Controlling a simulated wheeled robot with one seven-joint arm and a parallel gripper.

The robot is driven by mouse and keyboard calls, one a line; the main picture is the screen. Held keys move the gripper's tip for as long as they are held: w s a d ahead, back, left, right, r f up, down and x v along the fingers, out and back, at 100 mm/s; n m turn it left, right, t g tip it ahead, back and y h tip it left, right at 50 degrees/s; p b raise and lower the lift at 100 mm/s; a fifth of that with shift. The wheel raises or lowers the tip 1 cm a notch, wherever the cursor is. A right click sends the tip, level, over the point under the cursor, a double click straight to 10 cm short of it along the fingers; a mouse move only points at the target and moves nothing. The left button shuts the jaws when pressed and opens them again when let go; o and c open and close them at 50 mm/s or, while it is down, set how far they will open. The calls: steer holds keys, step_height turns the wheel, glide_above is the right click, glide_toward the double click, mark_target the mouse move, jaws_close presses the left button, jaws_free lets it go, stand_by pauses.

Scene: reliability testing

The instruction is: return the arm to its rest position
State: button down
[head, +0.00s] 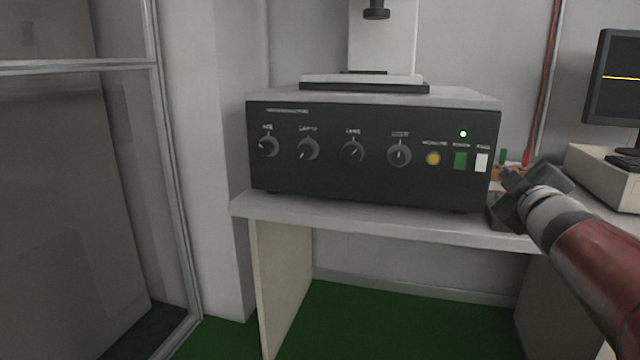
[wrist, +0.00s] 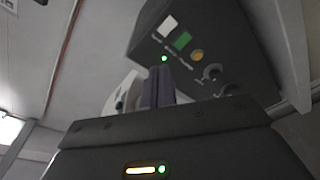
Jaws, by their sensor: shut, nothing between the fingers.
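My gripper (head: 500,200) is at the right end of the black control box, close to its front right corner. My arm reaches in from the lower right of the head view. In the wrist view my gripper's fingers (wrist: 158,88) are together, with nothing seen between them. The black control box (head: 330,175) stands on a white table and has several knobs, a yellow button, a green switch and a white switch. A green lamp is lit on it. The box also shows tilted in the wrist view (wrist: 215,45). Whether the gripper touches the box cannot be told.
The white table (head: 380,221) carries the box, with a white device (head: 365,80) on top. A monitor (head: 613,80) on a beige unit (head: 600,177) stands at the right. A glass-panelled frame (head: 165,150) is at the left. The green floor (head: 400,325) below is clear.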

steer(key=s+a+f+m+g+y, duration=0.1)
steer(key=s+a+f+m+g, duration=0.3)
steer(key=s+a+f, duration=0.5)
steer(key=s+a+f+m+g+y, duration=0.1)
steer(key=s+a+f+m+g, duration=0.4)
steer(key=s+f, duration=1)
steer(key=s+a+g, duration=0.1)
steer(key=a+g, duration=0.2)
steer(key=a, duration=0.2)
steer(key=shift+s+g+y, duration=0.3)
steer(key=shift+y, duration=0.1)
